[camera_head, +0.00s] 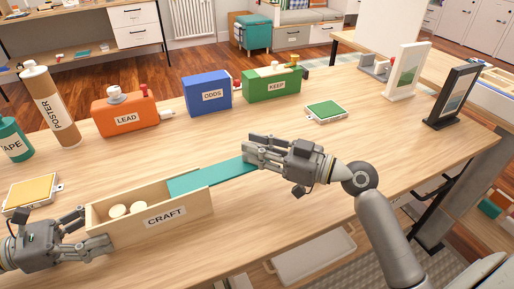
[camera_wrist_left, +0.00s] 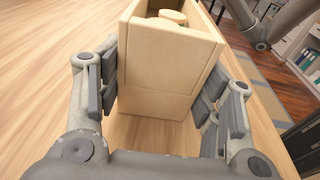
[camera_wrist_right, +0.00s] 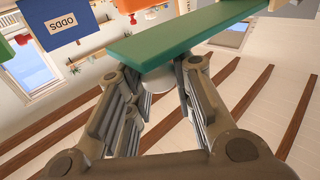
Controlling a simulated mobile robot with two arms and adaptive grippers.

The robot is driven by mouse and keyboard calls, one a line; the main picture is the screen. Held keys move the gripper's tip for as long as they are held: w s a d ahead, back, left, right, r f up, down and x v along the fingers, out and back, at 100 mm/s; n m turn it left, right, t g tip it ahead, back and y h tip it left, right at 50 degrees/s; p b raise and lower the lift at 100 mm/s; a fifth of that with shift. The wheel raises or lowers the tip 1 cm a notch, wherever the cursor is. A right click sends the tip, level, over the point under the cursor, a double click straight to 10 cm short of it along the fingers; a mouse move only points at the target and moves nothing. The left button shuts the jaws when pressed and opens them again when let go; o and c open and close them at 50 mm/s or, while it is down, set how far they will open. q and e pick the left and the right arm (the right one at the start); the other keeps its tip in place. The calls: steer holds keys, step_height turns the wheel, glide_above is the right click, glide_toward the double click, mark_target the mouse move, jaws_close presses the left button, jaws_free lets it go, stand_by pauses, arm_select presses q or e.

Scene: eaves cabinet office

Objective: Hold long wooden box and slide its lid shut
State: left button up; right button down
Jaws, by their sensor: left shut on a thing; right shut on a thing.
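The long wooden box (camera_head: 190,216), labelled CRAFT, lies on the table with its left part open and pale round things (camera_head: 117,211) inside. The teal lid (camera_head: 212,176) covers only the box's right end and juts out to the right. My left gripper (camera_head: 92,234) is shut on the box's left end; in the left wrist view its fingers flank the box end wall (camera_wrist_left: 165,65). My right gripper (camera_head: 254,153) is shut at the lid's outer end. In the right wrist view a pale knob (camera_wrist_right: 158,78) sits between its fingers by the lid (camera_wrist_right: 190,35).
Behind stand orange LEAD (camera_head: 125,117), blue ODDS (camera_head: 207,94) and green KEEP (camera_head: 271,85) boxes, and a POSTER tube (camera_head: 50,105). A yellow pad (camera_head: 32,192) lies near my left gripper, a green pad (camera_head: 326,111) behind the right. Frames (camera_head: 452,95) stand back right.

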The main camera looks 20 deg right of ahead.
mark_target(227, 170)
steer(key=a, duration=0.7)
steer(key=shift+s+a, duration=0.2)
steer(key=shift+a, duration=0.2)
steer(key=c, duration=1.2)
jaws_free()
steer(key=shift+d, duration=0.15)
steer(key=v, duration=1.2)
